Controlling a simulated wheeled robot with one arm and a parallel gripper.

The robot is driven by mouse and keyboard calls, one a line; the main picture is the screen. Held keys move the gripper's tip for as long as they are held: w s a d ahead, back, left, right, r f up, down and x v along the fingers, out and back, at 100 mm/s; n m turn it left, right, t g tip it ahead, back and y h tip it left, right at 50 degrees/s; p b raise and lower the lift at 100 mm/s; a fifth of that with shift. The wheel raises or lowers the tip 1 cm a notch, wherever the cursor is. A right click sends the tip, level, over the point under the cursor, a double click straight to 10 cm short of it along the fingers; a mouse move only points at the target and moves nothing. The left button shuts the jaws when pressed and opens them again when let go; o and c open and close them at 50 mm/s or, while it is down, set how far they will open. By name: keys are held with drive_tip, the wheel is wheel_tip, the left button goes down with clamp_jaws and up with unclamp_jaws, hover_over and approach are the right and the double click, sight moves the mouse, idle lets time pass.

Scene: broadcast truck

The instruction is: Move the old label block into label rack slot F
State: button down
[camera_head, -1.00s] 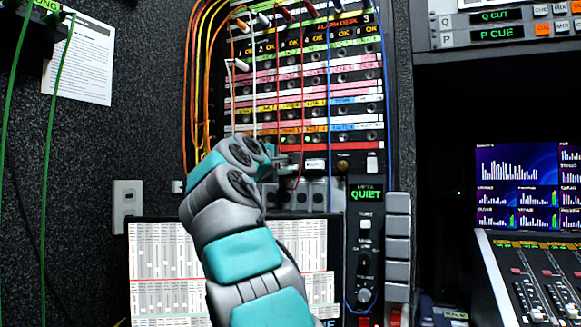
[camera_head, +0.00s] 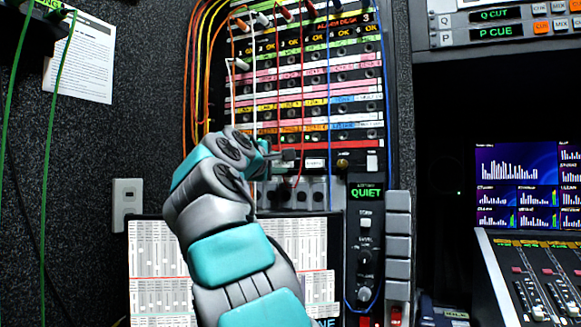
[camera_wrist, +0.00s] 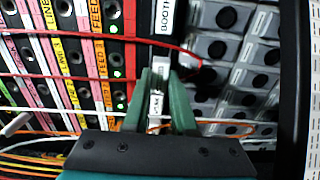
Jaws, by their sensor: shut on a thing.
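My gripper (camera_wrist: 162,88) is shut on a small white label block (camera_wrist: 156,106) with dark print too small to read. In the head view my gripper (camera_head: 284,156) is at the bottom edge of the rack's coloured strips, and the block is hard to make out there. The wrist view shows the block between the two green fingers, in line with a white BOOTH label (camera_wrist: 166,16) just beyond the fingertips. That label also shows to the right of the gripper in the head view (camera_head: 315,163). No slot letter F is readable, and I cannot tell whether the block touches the rack.
Grey blocks with round holes (camera_wrist: 228,50) lie beside the fingers in the wrist view. A red cable (camera_wrist: 120,40) crosses behind the fingertips, and orange cables (camera_wrist: 220,121) run near the gripper. A QUIET panel (camera_head: 365,193) stands right of my arm.

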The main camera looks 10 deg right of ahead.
drive_tip(key=shift+b+v, duration=0.3)
drive_tip(key=shift+v, duration=1.15)
drive_tip(key=shift+s, duration=0.15)
drive_tip(key=v, duration=0.2)
drive_tip(key=shift+s+a, duration=0.25)
drive_tip(key=shift+s, duration=0.05)
